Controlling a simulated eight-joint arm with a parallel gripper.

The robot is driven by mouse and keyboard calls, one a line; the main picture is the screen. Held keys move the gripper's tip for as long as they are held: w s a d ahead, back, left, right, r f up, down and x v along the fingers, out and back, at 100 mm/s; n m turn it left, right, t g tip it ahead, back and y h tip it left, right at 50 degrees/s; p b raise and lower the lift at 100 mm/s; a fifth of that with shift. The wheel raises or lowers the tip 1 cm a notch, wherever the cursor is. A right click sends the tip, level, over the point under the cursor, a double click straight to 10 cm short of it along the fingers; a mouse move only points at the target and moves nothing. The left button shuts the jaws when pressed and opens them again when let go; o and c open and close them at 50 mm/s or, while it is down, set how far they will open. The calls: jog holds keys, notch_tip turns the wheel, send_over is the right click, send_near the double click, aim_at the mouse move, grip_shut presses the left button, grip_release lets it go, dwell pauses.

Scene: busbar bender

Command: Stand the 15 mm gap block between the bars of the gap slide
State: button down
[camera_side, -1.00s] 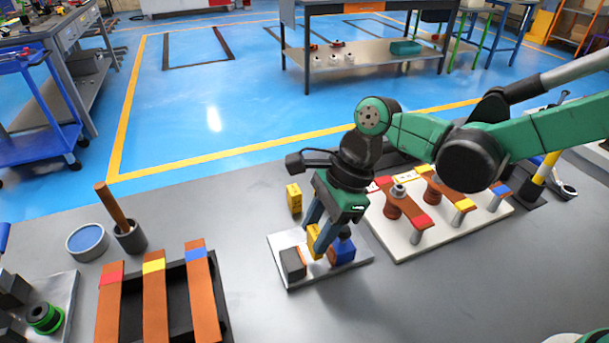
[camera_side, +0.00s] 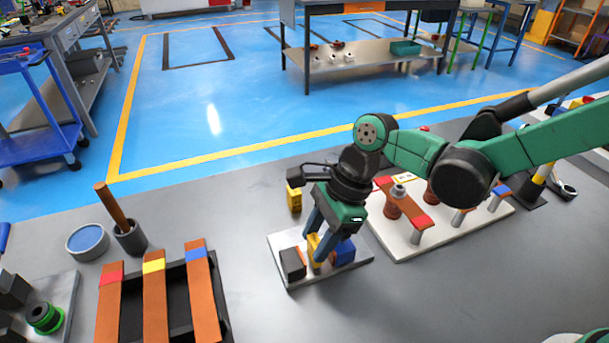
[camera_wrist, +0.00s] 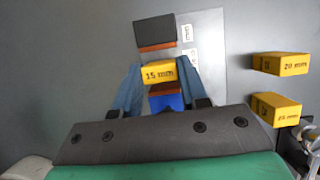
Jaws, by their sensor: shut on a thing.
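The yellow 15 mm block (camera_wrist: 159,72) is between the two blue fingers of my gripper (camera_wrist: 160,88), which is shut on it. In the side view the block (camera_side: 314,245) is upright between my fingertips (camera_side: 315,255), over the gap slide's light plate (camera_side: 349,264). The slide's dark block with a copper bar (camera_side: 293,263) is on its left and the blue block (camera_side: 343,252) is on its right. In the wrist view the copper bars (camera_wrist: 157,47) lie on either side of the yellow block. Whether its foot touches the plate is hidden.
Two more yellow blocks, 20 mm (camera_wrist: 280,64) and another with a hard-to-read label (camera_wrist: 276,109), stand to the right in the wrist view. A white board with copper bars on posts (camera_side: 410,243) is right of the slide. A black rack of copper bars (camera_side: 176,290) is at left.

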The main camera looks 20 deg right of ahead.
jog(key=shift+f, duration=0.4)
jog(key=shift+c, duration=1.9)
grip_release()
jog(key=v, duration=0.5)
jog(key=shift+d+r, duration=0.15)
jog(key=s+d+r+n+t+h, duration=0.2)
jog(key=d+n+t, duration=0.1)
jog(key=d+n, duration=0.6)
jog(key=s+d+r+n+t+h, duration=0.2)
jog(key=d+r+n+t, duration=0.1)
jog(key=d+n, duration=0.6)
jog(key=shift+s+t, duration=0.15)
jog(key=shift+t, duration=0.45)
